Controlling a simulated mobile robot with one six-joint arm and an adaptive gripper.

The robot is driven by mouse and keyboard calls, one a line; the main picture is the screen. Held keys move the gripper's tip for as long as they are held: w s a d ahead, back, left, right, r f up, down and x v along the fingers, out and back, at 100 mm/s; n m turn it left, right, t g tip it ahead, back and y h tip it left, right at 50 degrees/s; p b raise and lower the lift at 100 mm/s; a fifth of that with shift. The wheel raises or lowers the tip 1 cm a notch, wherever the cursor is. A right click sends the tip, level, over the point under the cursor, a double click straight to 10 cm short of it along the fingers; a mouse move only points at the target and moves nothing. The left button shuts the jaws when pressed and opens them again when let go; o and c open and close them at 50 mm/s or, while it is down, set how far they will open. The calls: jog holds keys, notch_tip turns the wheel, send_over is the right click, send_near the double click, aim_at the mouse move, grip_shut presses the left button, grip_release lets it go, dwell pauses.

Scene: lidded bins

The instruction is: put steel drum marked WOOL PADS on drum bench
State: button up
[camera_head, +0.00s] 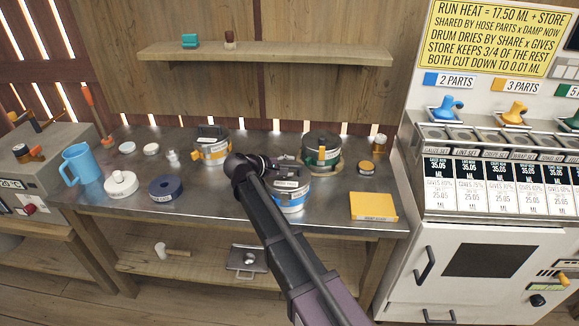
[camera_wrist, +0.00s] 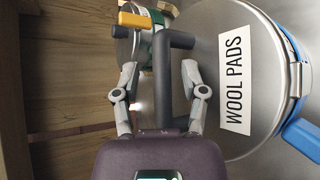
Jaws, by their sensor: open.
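The steel drum marked WOOL PADS (camera_wrist: 262,110) fills the right of the wrist view, its white label on the lid and a blue band and latch at its side. In the head view a blue-banded steel drum (camera_head: 290,203) stands on the metal-topped bench (camera_head: 215,207), partly behind my arm. My gripper (camera_wrist: 161,78) is open, its two fingers on either side of a dark bar handle (camera_wrist: 164,85) beside the label. I cannot tell whether the fingers touch it. No sign in view names a drum bench.
A shelf (camera_head: 265,52) hangs above. A dispenser cabinet (camera_head: 470,255) stands right.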

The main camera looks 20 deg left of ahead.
jog(key=p+v, duration=0.4)
jog(key=v, duration=0.7)
jog(key=shift+s+a+r, duration=0.2)
jog(key=shift+s+a, duration=0.05)
jog(key=shift+s, duration=0.05)
jog(key=shift+d, duration=0.1)
dwell(0.4)
jog(key=w+d+f+m+g+y, duration=0.1)
jog(key=d+f+m+g, duration=0.3)
jog(key=d, duration=1)
jog(key=w+d+f+m+g+y, duration=0.1)
jog(key=w+d+f+m+g, duration=0.2)
jog(key=d, duration=1.2)
jog(key=s+d+f+m+g+y, duration=0.2)
jog(key=s+d, duration=0.4)
jog(key=d, duration=0.4)
jog(key=s+d+f+m+g+y, duration=0.1)
jog(key=s+d+m+y, duration=0.3)
jog(key=d, duration=0.6)
jog(key=s+f+m, duration=0.1)
jog(key=s+m, duration=0.1)
jog(key=shift+d+m+g, duration=0.3)
jog(key=shift+m+g, duration=0.1)
jog(key=shift+f, duration=0.15)
